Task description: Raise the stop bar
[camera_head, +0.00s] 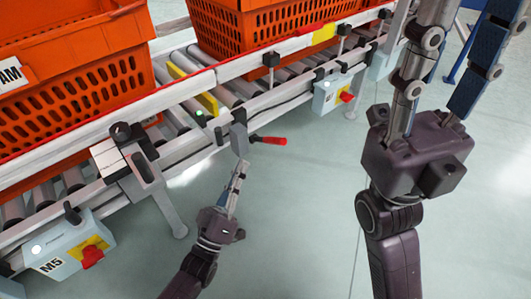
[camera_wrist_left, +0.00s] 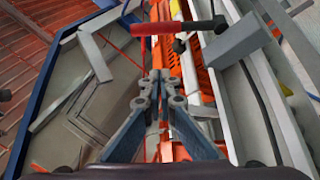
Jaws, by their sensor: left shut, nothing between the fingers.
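The yellow stop bar (camera_head: 207,102) lies across the conveyor between the rollers, partly hidden by the near rail. A lever with a red handle (camera_head: 269,140) sticks out to the right from a grey block (camera_head: 239,139) on the conveyor's near side. The handle (camera_wrist_left: 165,28) and block (camera_wrist_left: 238,38) also show in the left wrist view. My left gripper (camera_head: 239,168) is shut and empty, just below the block and handle, apparently apart from them. Its closed tips (camera_wrist_left: 160,76) point toward the handle. My right gripper (camera_head: 460,40) has its fingers spread at the right; their tips are cut off.
An orange tote (camera_head: 75,98) stands on the conveyor at left and another (camera_head: 265,25) behind the bar. Grey control boxes with red buttons hang on the near side, one marked M5 (camera_head: 68,250) and one (camera_head: 335,95) at right. The floor between my arms is clear.

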